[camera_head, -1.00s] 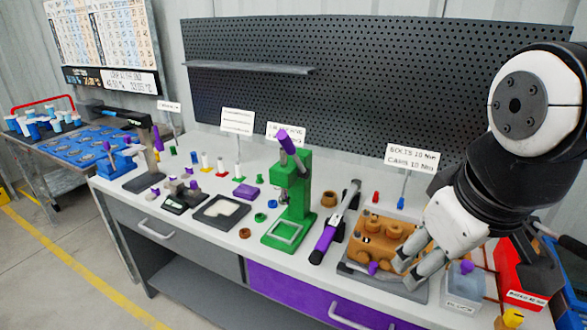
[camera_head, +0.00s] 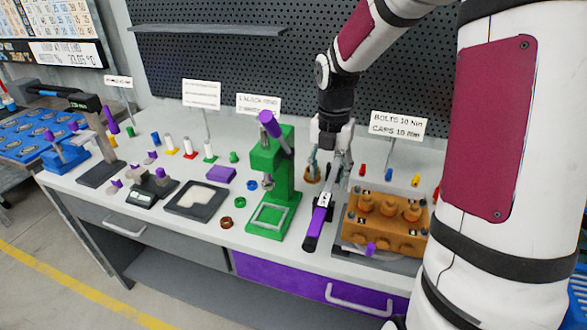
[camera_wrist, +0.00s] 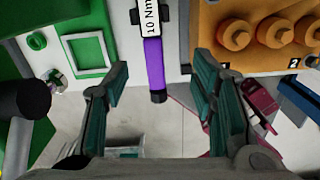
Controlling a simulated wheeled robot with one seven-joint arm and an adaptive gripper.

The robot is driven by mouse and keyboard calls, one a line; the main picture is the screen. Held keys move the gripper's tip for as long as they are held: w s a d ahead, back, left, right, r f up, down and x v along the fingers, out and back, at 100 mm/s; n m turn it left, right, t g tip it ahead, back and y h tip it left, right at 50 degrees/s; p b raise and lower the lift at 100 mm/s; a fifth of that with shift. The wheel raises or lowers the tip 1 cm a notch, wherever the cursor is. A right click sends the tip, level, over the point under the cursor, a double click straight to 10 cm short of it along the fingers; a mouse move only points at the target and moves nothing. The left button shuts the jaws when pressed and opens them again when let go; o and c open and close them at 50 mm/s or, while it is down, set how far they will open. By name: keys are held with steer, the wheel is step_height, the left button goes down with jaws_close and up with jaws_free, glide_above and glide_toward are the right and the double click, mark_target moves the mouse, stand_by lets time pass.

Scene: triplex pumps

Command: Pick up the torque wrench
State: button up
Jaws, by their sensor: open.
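The torque wrench (camera_head: 318,222) lies on the white bench between the green press and the orange pump block. Its handle is purple with a black end, pointing toward the bench's front edge. My gripper (camera_head: 329,160) is at the wrench's far end in the head view, pointing down, and partly hides that end. In the wrist view the purple handle (camera_wrist: 154,65), with a "10 Nm" label, runs between the two open fingers (camera_wrist: 160,82). The fingers stand apart from it on both sides. No contact shows, and the height gap cannot be told.
The green press (camera_head: 271,185) stands close left of the wrench. The orange pump block (camera_head: 385,222) sits on a grey plate close right. A sign on a stand (camera_head: 397,125) rises behind. A purple drawer (camera_head: 300,284) is below the bench front.

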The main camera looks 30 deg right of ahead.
mark_target(321, 208)
steer(key=shift+n, duration=0.5)
steer(key=f, duration=0.6)
steer(key=w+f+b, duration=0.1)
steer(key=f, duration=0.2)
steer(key=shift+w+f, duration=0.1)
steer(key=shift+f, duration=0.15)
steer(key=shift+a+f, duration=0.15)
steer(key=shift+f, duration=1.15)
steer(key=shift+a+f, duration=0.1)
steer(key=shift+f, duration=1.2)
steer(key=shift+c, duration=0.6)
jaws_close()
